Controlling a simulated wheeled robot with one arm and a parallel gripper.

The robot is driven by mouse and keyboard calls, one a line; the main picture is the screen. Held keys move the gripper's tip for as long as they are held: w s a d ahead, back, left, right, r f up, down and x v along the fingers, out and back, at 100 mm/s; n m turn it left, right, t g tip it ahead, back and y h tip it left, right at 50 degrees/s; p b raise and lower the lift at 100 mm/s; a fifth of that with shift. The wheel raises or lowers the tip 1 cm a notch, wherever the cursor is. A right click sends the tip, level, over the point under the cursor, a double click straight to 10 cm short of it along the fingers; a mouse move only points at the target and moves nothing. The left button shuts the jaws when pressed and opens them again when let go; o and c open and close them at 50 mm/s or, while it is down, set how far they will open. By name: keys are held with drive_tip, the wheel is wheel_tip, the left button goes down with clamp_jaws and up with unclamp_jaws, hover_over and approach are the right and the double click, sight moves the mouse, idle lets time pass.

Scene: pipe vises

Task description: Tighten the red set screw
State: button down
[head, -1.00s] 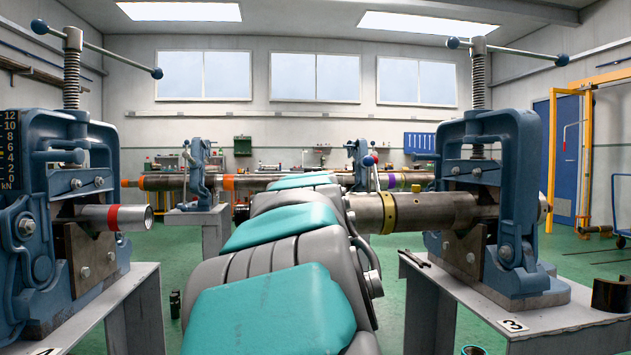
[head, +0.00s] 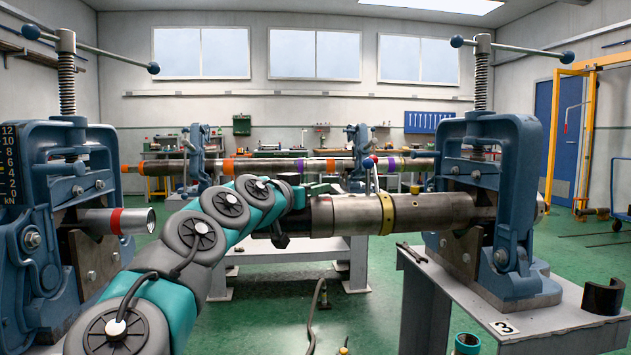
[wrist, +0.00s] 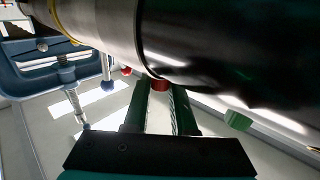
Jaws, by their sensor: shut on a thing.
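The red set screw (wrist: 160,85) shows in the wrist view as a small red piece against the underside of the dark pipe edge. My gripper (wrist: 160,92) has its two green fingers on either side of it and is shut on it. In the head view my gripper (head: 316,188) is at the left end of the steel pipe (head: 430,212). The set screw itself cannot be made out there. The pipe has a yellow collar (head: 387,213) and runs into the right blue vise (head: 495,200).
A left blue vise (head: 65,200) holds a short pipe with a red band (head: 116,221). A grey bench (head: 480,300) carries the right vise and a dark half-ring (head: 603,296). Farther back, a long banded pipe (head: 270,166) lies in vises. A hose (head: 316,315) lies on the green floor.

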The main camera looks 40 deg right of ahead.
drive_tip(key=shift+a+r+m+g+p, duration=0.1)
drive_tip(key=shift+r+m+g+p, duration=0.15)
drive_tip(key=shift+m+g+p, duration=0.35)
drive_tip(key=shift+f+g+h, duration=0.1)
drive_tip(key=shift+g+h, duration=0.2)
drive_tip(key=c, duration=0.7)
unclamp_jaws()
drive_tip(key=shift+c, duration=0.2)
drive_tip(key=b+v, duration=0.1)
drive_tip(key=v, duration=0.6)
drive_tip(key=shift+a, duration=0.4)
drive_tip(key=shift+s, duration=0.1)
